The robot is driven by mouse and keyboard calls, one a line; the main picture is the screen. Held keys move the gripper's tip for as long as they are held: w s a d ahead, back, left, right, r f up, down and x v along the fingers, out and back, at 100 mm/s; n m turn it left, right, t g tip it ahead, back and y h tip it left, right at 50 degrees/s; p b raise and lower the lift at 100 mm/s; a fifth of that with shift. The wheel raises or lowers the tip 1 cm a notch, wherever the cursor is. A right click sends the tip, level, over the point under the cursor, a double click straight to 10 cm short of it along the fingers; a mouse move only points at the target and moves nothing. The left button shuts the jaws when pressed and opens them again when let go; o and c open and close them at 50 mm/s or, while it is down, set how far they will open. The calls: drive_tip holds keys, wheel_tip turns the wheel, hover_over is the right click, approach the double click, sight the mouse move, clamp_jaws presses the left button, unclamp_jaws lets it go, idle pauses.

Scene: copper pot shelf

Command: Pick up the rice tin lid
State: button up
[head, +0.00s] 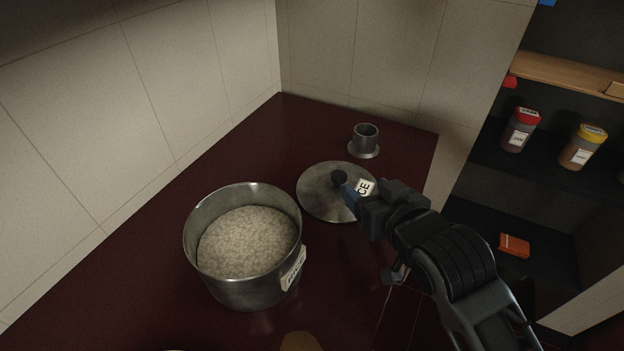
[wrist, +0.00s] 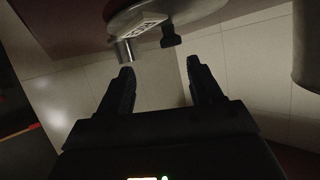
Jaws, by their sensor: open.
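The rice tin lid (head: 318,202) is a round grey metal disc with a black knob (head: 339,177), lying on the dark red counter. A white label on it (head: 365,187) is partly hidden behind my gripper. My gripper (head: 350,194) reaches in from the right, with its fingertips close to the knob in the picture. In the wrist view my gripper (wrist: 160,66) is open and empty. The knob (wrist: 169,36) shows just beyond the fingertips, with the lid (wrist: 190,8) behind it. I see no contact. The open rice tin (head: 250,290), full of rice, stands left of the lid.
A small grey metal cup (head: 365,138) stands on a round base behind the lid. Tiled walls close off the left and back. A dark shelf (head: 480,158) on the right holds a red-capped jar (head: 520,130) and a yellow-capped jar (head: 583,148). The counter (head: 290,125) is clear at the back corner.

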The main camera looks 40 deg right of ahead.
sight(340, 176)
drive_tip(key=shift+w+a+r+n, duration=0.15)
drive_tip(key=shift+w+a+n, duration=0.25)
drive_tip(key=shift+a, duration=0.1)
drive_tip(key=shift+w, duration=0.35)
drive_tip(key=shift+f+p+x, duration=0.15)
drive_tip(key=shift+p+x, duration=0.1)
drive_tip(key=shift+x, duration=1.5)
drive_tip(key=shift+f+p+x, duration=0.15)
drive_tip(key=shift+p+x, duration=0.1)
drive_tip(key=shift+x, duration=1.5)
drive_tip(key=shift+s+a, duration=0.1)
drive_tip(key=shift+a, duration=0.1)
drive_tip(key=c, duration=1.2)
